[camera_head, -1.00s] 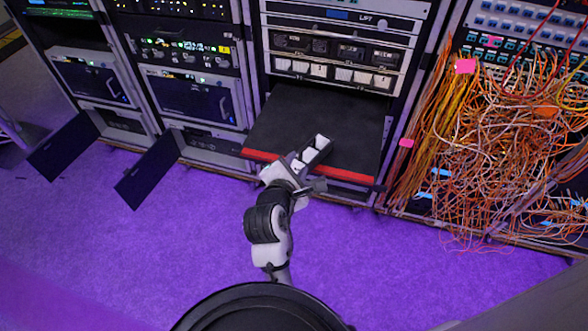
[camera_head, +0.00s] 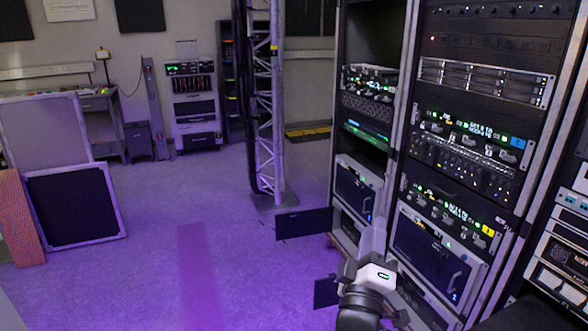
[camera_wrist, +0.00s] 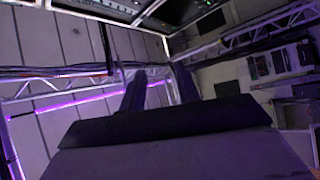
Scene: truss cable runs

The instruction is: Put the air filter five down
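No air filter can be told for certain in either view. A framed panel with a black face (camera_head: 76,206) leans at the left of the head view and may be a filter, but I see no number on it. A paler framed panel (camera_head: 45,131) stands behind it. My gripper (camera_wrist: 161,84) shows two dark fingers standing apart in the wrist view, with nothing visible between them. In the head view my arm's end is at the lower right in front of the racks, far from the panels, and its fingertips cannot be made out.
Equipment racks (camera_head: 470,145) fill the right side, with a low open door (camera_head: 303,224) jutting out. A truss column (camera_head: 265,110) stands mid-room with cables on it. A brownish panel (camera_head: 17,220) is at far left. Purple-lit floor (camera_head: 210,240) is clear between.

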